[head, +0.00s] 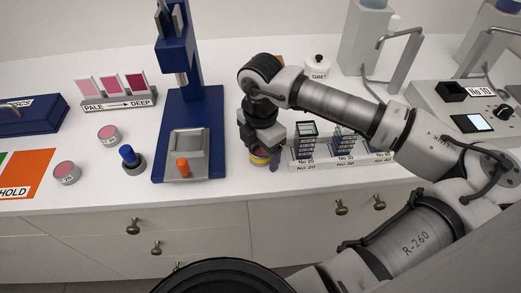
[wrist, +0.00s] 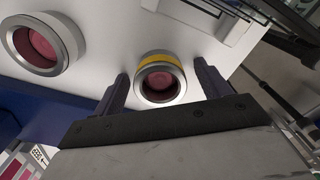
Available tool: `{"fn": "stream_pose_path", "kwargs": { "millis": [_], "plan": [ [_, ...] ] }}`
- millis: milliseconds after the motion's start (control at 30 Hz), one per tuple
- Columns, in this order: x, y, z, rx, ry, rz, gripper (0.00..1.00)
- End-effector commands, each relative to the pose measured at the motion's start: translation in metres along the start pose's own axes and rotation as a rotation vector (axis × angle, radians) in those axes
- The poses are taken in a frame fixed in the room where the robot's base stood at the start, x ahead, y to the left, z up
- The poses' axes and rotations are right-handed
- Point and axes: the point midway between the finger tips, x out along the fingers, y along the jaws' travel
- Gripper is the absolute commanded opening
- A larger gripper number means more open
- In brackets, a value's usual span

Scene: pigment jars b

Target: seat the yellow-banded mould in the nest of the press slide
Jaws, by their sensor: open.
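The yellow-banded mould (head: 259,159) is right of the press, near the counter's front, and partly hidden by my gripper (head: 262,161). In the wrist view the mould (wrist: 161,80), a metal ring with dark pink inside, lies between my gripper's two fingers (wrist: 160,72). The fingers are apart, with a visible gap on at least the left side. The blue press (head: 178,55) has a grey slide (head: 187,143) on its base, with an orange knob (head: 183,167) at the front. No mould shows on the slide.
A plain metal mould (wrist: 40,43) shows left in the wrist view; I cannot match it in the head view. A rack (head: 340,163) of dark numbered pieces stands close right of my gripper. A blue-knobbed tool (head: 130,157) and pink jars (head: 109,135) stand left of the press.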

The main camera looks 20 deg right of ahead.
Motion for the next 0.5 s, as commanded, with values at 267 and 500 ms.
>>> {"fn": "stream_pose_path", "kwargs": {
  "millis": [267,500],
  "plan": [
    [-0.0003,0.0001,0.0000,0.000,0.000,0.000,0.54],
    [-0.0005,0.0001,0.0001,0.000,0.000,0.000,0.22]
  ]
}}
